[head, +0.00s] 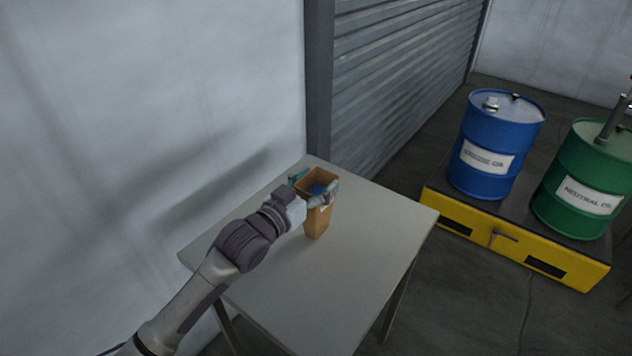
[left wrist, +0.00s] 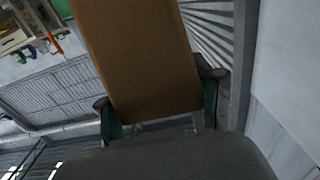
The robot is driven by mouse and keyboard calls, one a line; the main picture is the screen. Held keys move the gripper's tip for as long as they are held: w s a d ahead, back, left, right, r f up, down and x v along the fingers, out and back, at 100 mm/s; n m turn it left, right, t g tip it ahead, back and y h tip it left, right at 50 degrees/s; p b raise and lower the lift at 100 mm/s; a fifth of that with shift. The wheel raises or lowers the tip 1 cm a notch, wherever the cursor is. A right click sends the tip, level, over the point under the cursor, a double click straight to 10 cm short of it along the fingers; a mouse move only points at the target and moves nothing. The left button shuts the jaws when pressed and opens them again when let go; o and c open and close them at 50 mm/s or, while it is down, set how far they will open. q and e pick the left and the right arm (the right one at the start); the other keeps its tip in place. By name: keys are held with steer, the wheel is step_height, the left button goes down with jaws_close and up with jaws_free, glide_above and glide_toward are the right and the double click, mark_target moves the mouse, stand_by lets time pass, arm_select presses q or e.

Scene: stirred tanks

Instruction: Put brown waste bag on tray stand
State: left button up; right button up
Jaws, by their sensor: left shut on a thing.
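The brown waste bag (head: 317,220) is an upright, open-topped brown bag with something blue inside, at the far part of the pale table (head: 290,290). My left gripper (head: 314,190) is shut on its upper part, with one finger on each side. In the left wrist view the bag (left wrist: 145,60) fills the upper middle, between the two fingers of the left gripper (left wrist: 160,112). I cannot tell whether the bag's base touches the table. My right gripper is not in view. I cannot make out a separate tray stand.
A blue drum (head: 499,130) and a green drum (head: 590,165) stand on a yellow-sided pallet (head: 520,258) at the right. A pale wall (head: 150,110) runs along the table's left side, and a grey shutter (head: 400,80) is behind. The table's near part is clear.

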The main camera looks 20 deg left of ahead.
arm_select(q)
steer(key=o, duration=1.2)
steer(key=shift+f, duration=0.1)
steer(key=shift+r, duration=0.2)
steer(key=shift+s+a+f, duration=0.1)
steer(key=shift+s+f, duration=0.05)
steer(key=shift+s, duration=0.2)
steer(key=b+v, duration=0.1)
steer(key=v, duration=1)
steer(key=shift+s, duration=0.15)
